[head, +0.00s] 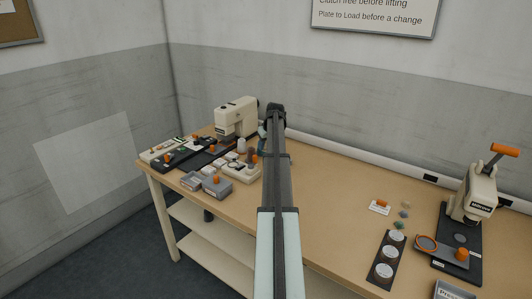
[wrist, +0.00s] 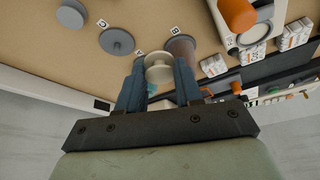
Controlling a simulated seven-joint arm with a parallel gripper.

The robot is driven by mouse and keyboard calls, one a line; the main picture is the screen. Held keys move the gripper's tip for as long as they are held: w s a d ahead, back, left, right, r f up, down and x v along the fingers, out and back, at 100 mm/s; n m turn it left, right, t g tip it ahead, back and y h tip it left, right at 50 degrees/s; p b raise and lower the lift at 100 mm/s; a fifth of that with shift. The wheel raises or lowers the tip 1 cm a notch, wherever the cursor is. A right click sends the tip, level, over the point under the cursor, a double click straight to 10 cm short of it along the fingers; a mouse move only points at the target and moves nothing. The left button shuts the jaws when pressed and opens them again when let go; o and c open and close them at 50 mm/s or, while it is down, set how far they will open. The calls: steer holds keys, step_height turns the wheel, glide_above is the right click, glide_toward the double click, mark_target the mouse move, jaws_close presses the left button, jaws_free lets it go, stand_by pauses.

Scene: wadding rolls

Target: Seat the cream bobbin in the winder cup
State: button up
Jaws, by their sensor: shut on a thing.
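The cream bobbin (wrist: 158,68) sits between the blue fingertips of my gripper (wrist: 159,82) in the wrist view. The fingers are shut on it, one on each side. I cannot tell whether it touches the table. In the head view my arm hides most of the gripper, and the cream bobbin cannot be made out there. A white fixture (wrist: 252,32) with an orange knob (wrist: 237,14) shows at the upper right of the wrist view. I cannot tell whether the winder cup is part of it.
A brown bobbin (wrist: 182,50) stands close beside my right finger. Grey discs (wrist: 117,40) (wrist: 72,14) lie near letter labels. A cream sewing machine (head: 236,118) stands behind grey boxes (head: 216,187). A press (head: 476,195) stands far right.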

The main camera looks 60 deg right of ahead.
steer(key=w+a+r, duration=0.1)
steer(key=w+a, duration=0.8)
steer(key=a, duration=0.3)
steer(key=shift+w+r, duration=0.15)
steer(key=shift+w, duration=0.2)
steer(key=shift+f, duration=2.4)
steer(key=shift+f, duration=0.9)
steer(key=o, duration=1.1)
steer(key=shift+o, duration=0.4)
